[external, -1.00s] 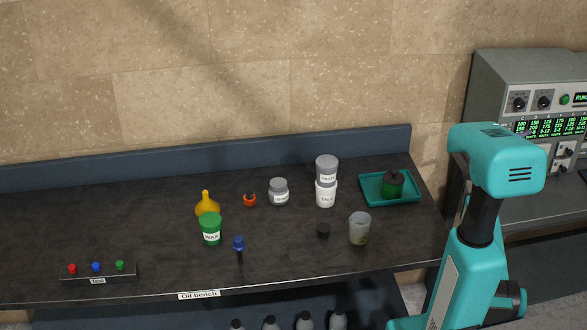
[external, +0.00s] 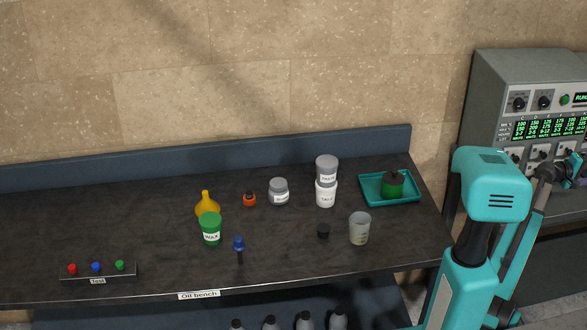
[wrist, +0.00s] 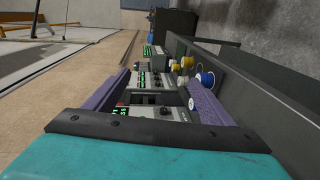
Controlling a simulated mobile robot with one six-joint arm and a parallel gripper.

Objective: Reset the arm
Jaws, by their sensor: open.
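My teal arm stands at the right of the external view, with its dark end part by the control panel near the right edge. My gripper (wrist: 160,92) shows in the wrist view as two purple-lined fingers spread apart, with nothing held between them. Beyond them is a row of grey control units (wrist: 145,80) with green displays. The gripper is clear of the oil bench (external: 120,225). Its fingertips are hard to make out in the external view.
The bench holds a green wax tub (external: 211,230), a yellow funnel (external: 207,205), a clear beaker (external: 359,230), a white talc tub (external: 326,194) and a teal tray (external: 375,199). The grey control panel (external: 490,80) stands to the right, close to my arm.

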